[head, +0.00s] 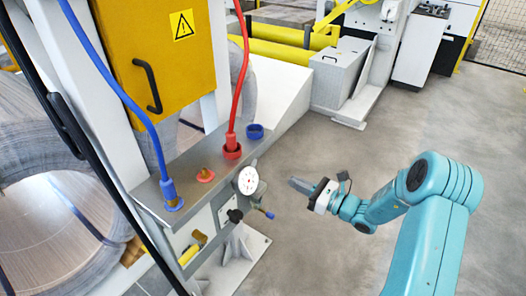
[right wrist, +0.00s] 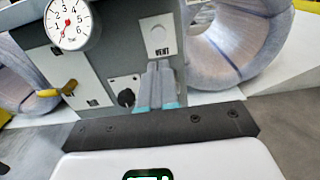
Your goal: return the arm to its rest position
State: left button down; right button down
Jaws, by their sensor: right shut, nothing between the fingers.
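My right gripper (head: 296,186) is shut and empty, on the teal arm that comes in from the right. It points left toward the valve panel and stands apart from it over the floor in the head view. In the right wrist view its closed fingers (right wrist: 160,84) show in front of the panel face, below a label reading VENT. The panel carries a round white pressure gauge (head: 247,180), which also shows in the wrist view (right wrist: 70,23), and a black knob (head: 235,215). My left gripper is not in view.
A red hose (head: 240,80) and a blue hose (head: 125,95) run to ports on the grey ledge (head: 150,187). A blue-tipped fitting (head: 267,213) sticks out near my gripper. Large wrapped coils stand at left. Open concrete floor (head: 340,150) lies around the right arm.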

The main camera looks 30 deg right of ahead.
jog(key=shift+a, duration=0.1)
jog(key=s+a+f+n+g+y, duration=0.2)
jog(key=s+a+f+n+g, duration=0.4)
jog(key=a, duration=0.4)
jog(key=s+a+f+n+g+y, duration=0.2)
jog(key=s+a+f+n+g, duration=0.15)
jog(key=a+f+g, duration=0.4)
jog(key=s+a+f+n+g+h, duration=0.4)
jog(key=s+a+f+n+h, duration=0.35)
jog(key=s+f+n, duration=0.6)
notch_tip(320, 180, up, 18)
jog(key=w+a+n+t+p, duration=0.1)
jog(key=a+n+p, duration=0.2)
jog(key=p, duration=1.1)
jog(key=n, duration=0.3)
jog(key=shift+w+r, duration=0.15)
jog(key=shift+w, duration=0.25)
jog(key=shift+y, duration=0.25)
